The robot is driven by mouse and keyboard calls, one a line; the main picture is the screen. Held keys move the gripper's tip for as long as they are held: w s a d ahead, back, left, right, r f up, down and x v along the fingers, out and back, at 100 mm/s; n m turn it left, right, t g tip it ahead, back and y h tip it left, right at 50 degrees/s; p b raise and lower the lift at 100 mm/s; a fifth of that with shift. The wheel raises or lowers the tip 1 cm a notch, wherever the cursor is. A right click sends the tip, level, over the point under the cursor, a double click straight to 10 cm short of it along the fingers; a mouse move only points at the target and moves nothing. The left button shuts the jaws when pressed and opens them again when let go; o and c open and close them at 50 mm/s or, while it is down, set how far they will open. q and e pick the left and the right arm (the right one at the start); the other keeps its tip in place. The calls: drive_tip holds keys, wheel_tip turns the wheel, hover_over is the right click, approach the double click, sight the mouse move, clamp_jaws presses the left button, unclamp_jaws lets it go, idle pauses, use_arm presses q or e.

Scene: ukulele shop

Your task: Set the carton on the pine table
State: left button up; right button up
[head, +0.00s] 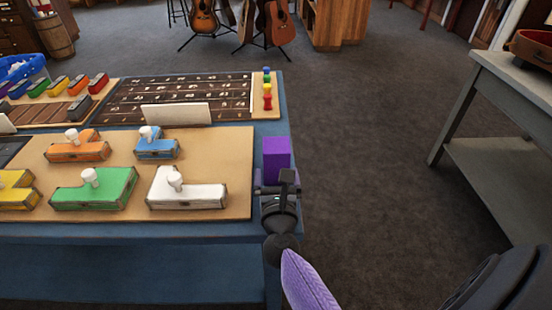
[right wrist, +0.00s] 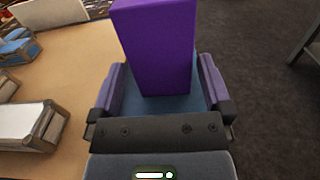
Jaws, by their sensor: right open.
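The carton appears to be a plain purple box (head: 276,153) standing upright at the right edge of a blue table (head: 285,118). My right gripper (head: 278,187) is at the near side of the box. In the right wrist view, the open fingers (right wrist: 162,88) are on either side of the lower part of the purple box (right wrist: 155,45), with visible gaps. I cannot identify a pine table for sure; a grey table (head: 500,165) stands at the right. My left gripper is not in view.
A light wooden board (head: 240,150) with several coloured handled blocks, including a white one (head: 187,189), lies left of the box. A peg board (head: 258,88) lies behind. A brown case (head: 532,47) rests on the grey table. Carpet between the tables is clear.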

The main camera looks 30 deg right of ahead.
drive_tip(key=x, duration=0.5)
drive_tip(key=shift+w+d+r, duration=0.2)
drive_tip(key=shift+r, duration=0.15)
drive_tip(key=c, duration=1.2)
